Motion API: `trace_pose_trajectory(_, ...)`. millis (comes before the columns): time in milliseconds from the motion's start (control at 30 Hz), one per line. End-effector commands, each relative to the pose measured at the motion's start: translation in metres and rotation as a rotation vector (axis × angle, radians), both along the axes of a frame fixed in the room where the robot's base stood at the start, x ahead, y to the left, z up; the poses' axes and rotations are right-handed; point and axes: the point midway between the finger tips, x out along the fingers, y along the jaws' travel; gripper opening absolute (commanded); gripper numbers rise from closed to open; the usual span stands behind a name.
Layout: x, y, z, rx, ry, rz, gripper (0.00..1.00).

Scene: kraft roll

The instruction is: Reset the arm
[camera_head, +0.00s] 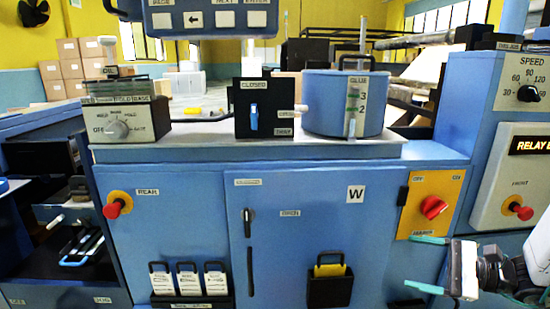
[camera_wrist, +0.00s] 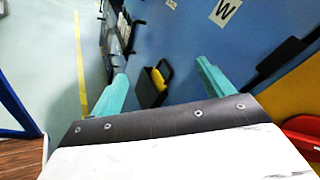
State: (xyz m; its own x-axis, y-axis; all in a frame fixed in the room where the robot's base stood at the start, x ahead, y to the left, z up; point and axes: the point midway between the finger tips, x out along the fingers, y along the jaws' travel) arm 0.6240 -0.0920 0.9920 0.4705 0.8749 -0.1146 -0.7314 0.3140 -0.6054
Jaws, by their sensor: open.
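My gripper (camera_head: 428,264) is at the lower right in the head view, in front of the blue cabinet (camera_head: 290,215). Its two teal fingers are spread apart with nothing between them. In the wrist view my gripper (camera_wrist: 160,88) also shows open, its fingers pointing along the cabinet front. The black holder with a yellow item (camera_wrist: 153,87) appears beyond the gap between the fingers. The gripper looks apart from the cabinet, though the exact distance is unclear.
A red rotary switch (camera_head: 433,207) on a yellow plate sits just above my gripper. Red stop buttons are at left (camera_head: 113,210) and right (camera_head: 520,209). A black holder (camera_head: 330,286) juts from the cabinet front. A blue glue pot (camera_head: 325,100) stands on top.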

Motion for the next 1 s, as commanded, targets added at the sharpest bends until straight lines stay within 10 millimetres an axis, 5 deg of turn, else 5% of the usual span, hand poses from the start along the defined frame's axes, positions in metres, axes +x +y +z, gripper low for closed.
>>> trace_pose_trajectory(100, -0.045, 0.042, 0.013, -0.192, 0.049, 0.272, 0.80)
trace_pose_trajectory(200, -0.083, 0.059, 0.018, -0.374, 0.075, 0.466, 0.80)
trace_pose_trajectory(400, -0.142, 0.063, 0.028, -0.775, 0.062, 0.763, 0.80)
trace_pose_trajectory(733, -0.188, 0.040, 0.070, -1.407, -0.148, 1.018, 0.80)
trace_pose_trajectory(1000, -0.202, 0.054, 0.104, -1.593, -0.365, 1.040, 0.80)
